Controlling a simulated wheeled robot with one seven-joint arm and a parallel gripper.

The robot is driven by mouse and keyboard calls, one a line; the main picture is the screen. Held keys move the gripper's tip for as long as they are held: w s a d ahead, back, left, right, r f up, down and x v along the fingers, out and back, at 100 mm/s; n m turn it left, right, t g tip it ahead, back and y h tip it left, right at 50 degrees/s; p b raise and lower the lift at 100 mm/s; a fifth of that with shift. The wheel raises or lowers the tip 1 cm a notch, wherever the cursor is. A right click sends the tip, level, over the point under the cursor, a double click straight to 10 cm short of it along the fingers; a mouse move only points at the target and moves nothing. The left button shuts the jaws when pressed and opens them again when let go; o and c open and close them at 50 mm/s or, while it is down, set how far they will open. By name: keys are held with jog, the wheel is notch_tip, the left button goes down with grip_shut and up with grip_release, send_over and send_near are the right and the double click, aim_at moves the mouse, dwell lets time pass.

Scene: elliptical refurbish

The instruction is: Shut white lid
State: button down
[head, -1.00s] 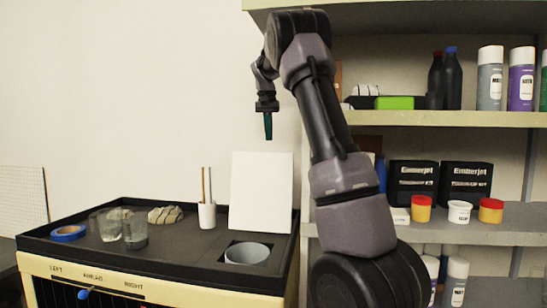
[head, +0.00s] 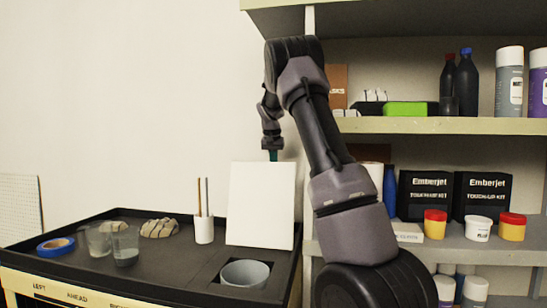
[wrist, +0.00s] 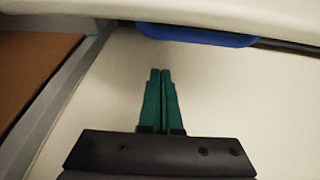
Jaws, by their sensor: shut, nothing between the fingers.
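The white lid (head: 261,210) stands upright, leaning slightly back, at the right of the black cart top in the head view. It is open behind a round grey container (head: 245,275) set into the cart top. My gripper (head: 272,157) points down at the lid's top edge, with its teal fingers shut and empty. The lower fingertips seem hidden behind the lid, and I cannot tell whether they touch it. In the wrist view the teal fingers (wrist: 160,72) lie together before a pale surface.
A white cup (head: 204,230) with sticks, stones (head: 160,228), clear glasses (head: 125,247) and blue tape (head: 55,245) stand on the cart's left. A shelf (head: 450,124) with bottles, boxes and tubs is close on the right. A blue piece (wrist: 200,37) shows in the wrist view.

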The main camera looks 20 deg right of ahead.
aim_at(272, 166)
jog(key=shift+s+a+r, duration=0.2)
jog(key=shift+s+a, duration=0.35)
jog(key=shift+s, duration=0.25)
jog(key=shift+s+a+r, duration=0.2)
jog(key=shift+s+a, duration=0.3)
jog(key=shift+s, duration=0.25)
